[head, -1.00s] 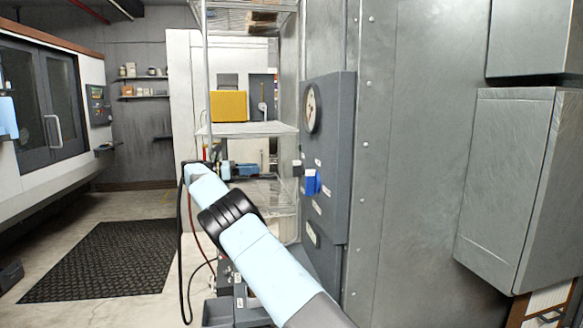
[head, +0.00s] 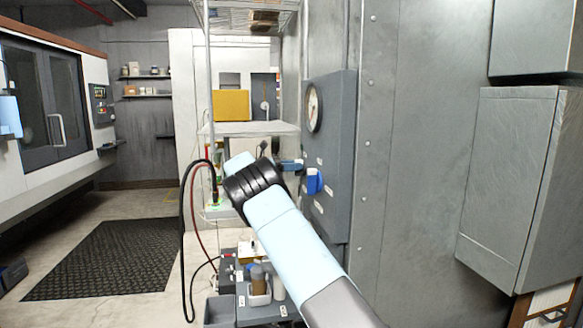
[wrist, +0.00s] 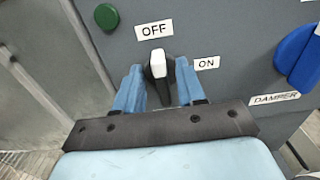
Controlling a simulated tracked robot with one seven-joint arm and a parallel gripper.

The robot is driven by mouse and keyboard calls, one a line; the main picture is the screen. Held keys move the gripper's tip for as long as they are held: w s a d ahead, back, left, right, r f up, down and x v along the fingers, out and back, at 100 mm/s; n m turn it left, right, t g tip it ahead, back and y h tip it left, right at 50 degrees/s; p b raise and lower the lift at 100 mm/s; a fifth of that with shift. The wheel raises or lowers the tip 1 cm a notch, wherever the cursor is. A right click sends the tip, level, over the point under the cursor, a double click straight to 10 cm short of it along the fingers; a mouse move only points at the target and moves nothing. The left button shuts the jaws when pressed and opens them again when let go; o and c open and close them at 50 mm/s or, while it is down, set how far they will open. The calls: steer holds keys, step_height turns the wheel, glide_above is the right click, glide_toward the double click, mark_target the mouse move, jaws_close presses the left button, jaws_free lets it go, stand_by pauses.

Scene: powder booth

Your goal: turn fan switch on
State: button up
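The fan switch (wrist: 158,66) shows in the wrist view as a small dark knob with a white front, on a grey panel. Its white end points up toward the OFF label (wrist: 154,30). The ON label (wrist: 207,63) is to its right. My gripper (wrist: 158,72) is open, with one light blue finger on each side of the switch. I cannot tell whether either finger touches it. In the head view my gripper (head: 291,165) is at the left face of the grey control panel (head: 336,140), and the switch is hidden there.
A blue damper handle (head: 314,182) is close to the right of my gripper, and it also shows in the wrist view (wrist: 297,57). A green button (wrist: 106,16) is at upper left. A round gauge (head: 313,108) is higher on the panel. A wire shelf (head: 250,129) stands behind.

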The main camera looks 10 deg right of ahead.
steer(key=shift+d, duration=0.1)
steer(key=shift+c, duration=0.3)
jaws_close()
